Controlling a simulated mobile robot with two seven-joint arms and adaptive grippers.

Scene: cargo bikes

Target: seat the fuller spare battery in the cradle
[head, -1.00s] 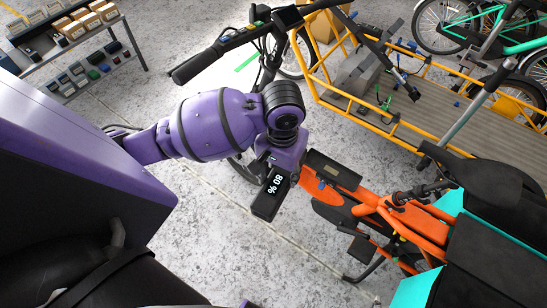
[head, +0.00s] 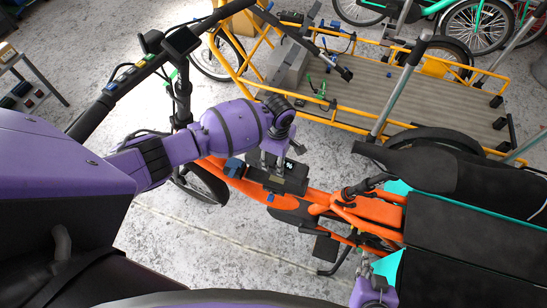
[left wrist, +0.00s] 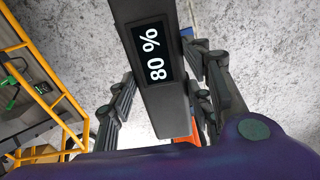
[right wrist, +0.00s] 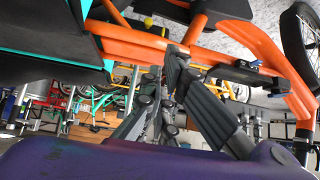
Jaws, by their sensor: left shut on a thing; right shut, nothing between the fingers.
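The spare battery is a dark slab whose display reads 80 % in the left wrist view (left wrist: 160,95). My left gripper (head: 274,160) is shut on it, with fingers on both sides. In the head view the battery (head: 294,174) is over the orange bike's frame, at the black cradle (head: 258,177). The gripper and battery partly hide the cradle, so I cannot tell whether they touch. My right gripper (head: 364,268) is shut and empty beside the bike's cargo box; its fingers show in the right wrist view (right wrist: 172,75).
The orange bike frame (head: 325,200) runs below my left gripper, with handlebars (head: 125,80) at upper left. A yellow-railed cargo bike (head: 400,95) stands behind. A black cargo box with teal edges (head: 455,235) is at right. A shelf (head: 30,85) is at far left. Floor in front is clear.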

